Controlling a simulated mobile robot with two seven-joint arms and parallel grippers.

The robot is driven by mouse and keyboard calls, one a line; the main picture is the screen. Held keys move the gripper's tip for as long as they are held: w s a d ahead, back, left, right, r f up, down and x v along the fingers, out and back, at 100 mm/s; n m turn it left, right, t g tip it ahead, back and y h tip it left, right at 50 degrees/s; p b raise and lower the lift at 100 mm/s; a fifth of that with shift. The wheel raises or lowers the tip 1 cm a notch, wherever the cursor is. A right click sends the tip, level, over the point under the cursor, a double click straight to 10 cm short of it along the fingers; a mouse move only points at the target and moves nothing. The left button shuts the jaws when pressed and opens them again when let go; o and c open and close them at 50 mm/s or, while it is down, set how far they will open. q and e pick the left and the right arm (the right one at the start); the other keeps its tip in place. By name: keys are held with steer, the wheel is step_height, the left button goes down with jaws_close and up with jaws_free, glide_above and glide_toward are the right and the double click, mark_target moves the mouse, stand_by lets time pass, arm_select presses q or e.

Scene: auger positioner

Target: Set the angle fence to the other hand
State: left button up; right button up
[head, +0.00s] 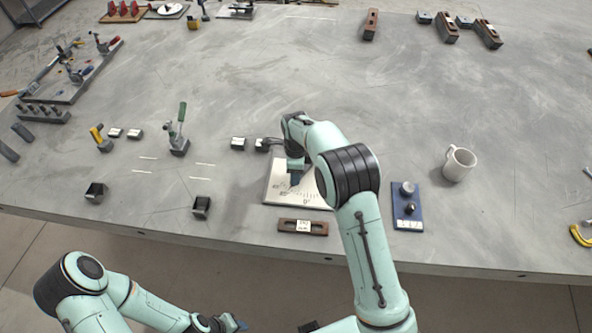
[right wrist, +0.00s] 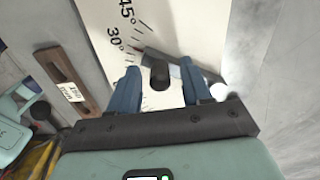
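The white angle plate (head: 316,191) with printed degree marks lies on the grey table, partly hidden by my right arm. It also shows in the right wrist view (right wrist: 190,22), with 45° and 30° marks. A dark grey bar, seemingly the angle fence (right wrist: 184,68), crosses the plate there, with a black upright knob (right wrist: 159,76) in front of it. My right gripper (right wrist: 160,85) is open; its blue fingers stand on either side of the knob with gaps. In the head view my right gripper (head: 295,178) is over the plate. My left gripper (head: 232,323) is low, off the table's front edge.
A labelled wooden block (head: 302,227) lies in front of the plate. A blue board with knobs (head: 408,206) and a white mug (head: 458,163) stand to the right. A green-handled clamp (head: 179,142) and small black bins (head: 202,206) are left. The table's middle back is clear.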

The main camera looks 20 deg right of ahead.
arm_select(q)
steer(key=shift+w+r+p, duration=0.55)
steer(key=shift+w+r, duration=0.1)
steer(key=shift+r, duration=0.1)
arm_select(e)
step_height(320, 180, up, 13)
steer(key=shift+r, duration=0.2)
arm_select(q)
steer(key=shift+s, duration=0.1)
arm_select(e)
steer(key=shift+s+f, duration=0.1)
